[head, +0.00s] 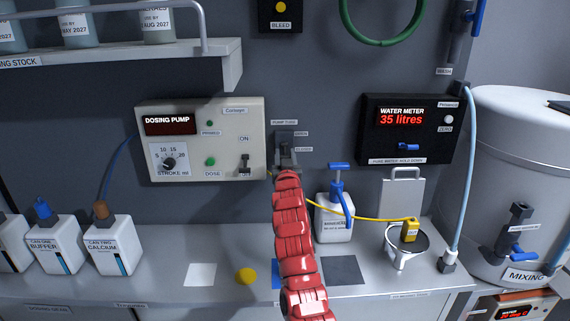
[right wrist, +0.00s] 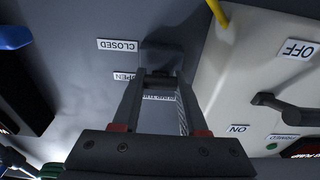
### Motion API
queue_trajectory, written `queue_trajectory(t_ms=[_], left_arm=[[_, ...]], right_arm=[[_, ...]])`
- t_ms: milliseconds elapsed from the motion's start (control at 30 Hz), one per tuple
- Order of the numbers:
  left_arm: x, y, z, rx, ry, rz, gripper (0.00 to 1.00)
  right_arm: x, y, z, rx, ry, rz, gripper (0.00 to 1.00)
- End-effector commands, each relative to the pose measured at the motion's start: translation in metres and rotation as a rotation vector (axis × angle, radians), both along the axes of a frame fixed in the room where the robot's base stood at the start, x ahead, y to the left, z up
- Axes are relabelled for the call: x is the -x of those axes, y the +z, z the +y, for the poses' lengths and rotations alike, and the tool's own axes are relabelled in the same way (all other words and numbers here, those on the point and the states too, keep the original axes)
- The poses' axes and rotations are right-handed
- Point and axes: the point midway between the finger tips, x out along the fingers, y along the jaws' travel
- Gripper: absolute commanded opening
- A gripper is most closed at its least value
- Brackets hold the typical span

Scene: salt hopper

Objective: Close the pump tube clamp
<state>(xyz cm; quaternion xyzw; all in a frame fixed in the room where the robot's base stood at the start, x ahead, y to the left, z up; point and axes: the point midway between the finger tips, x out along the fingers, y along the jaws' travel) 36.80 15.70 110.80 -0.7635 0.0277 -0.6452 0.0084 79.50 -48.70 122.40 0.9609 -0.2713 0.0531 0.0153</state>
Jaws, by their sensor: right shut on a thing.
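The pump tube clamp (head: 284,139) is a dark fitting on the grey wall, right of the dosing pump. Small labels beside it read OPEN and, lower, CLOSED. My right gripper (head: 286,164) has come up from below to the clamp. In the right wrist view the gripper (right wrist: 160,79) is shut on the dark clamp lever at its fingertips, with the clamp body (right wrist: 162,55) just beyond. The fingers cover much of the lever, so I cannot tell its exact setting. My left gripper is not in view.
The dosing pump (head: 200,152) stands close left of the clamp. A yellow tube (head: 345,215) runs right, past a white bottle (head: 333,222) with a blue pump top. The water meter (head: 407,128) is on the wall to the right. Canisters (head: 112,245) stand left on the counter.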

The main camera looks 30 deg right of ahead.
Motion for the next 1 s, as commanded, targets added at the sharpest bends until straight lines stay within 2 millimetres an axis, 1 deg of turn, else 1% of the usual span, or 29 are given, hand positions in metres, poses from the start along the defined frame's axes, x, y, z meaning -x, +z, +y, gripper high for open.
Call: queue_trajectory(t_ms=[33,200,233,367,400,767,867,933,1000], left_arm=[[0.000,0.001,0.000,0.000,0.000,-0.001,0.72],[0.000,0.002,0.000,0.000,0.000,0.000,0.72],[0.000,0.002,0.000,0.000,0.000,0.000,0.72],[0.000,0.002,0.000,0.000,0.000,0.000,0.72],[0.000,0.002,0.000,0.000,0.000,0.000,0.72],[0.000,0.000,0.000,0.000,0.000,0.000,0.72],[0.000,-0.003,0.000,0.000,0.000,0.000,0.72],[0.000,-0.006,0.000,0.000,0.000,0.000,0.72],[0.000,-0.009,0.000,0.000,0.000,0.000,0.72]], right_arm=[[0.000,-0.003,0.000,-0.004,0.000,0.006,0.00],[-0.001,-0.003,0.000,-0.005,0.001,0.008,0.00],[-0.001,-0.003,0.000,-0.005,0.000,0.008,0.46],[-0.001,-0.002,0.000,-0.004,0.001,0.007,0.69],[-0.001,-0.002,0.000,-0.004,0.001,0.007,0.72],[0.002,-0.002,0.002,-0.004,0.000,0.005,0.72],[0.009,-0.004,0.006,-0.004,0.000,0.005,0.72],[0.016,-0.004,0.012,-0.003,0.001,-0.001,0.72],[0.025,-0.008,0.017,-0.005,0.001,0.004,0.72]])
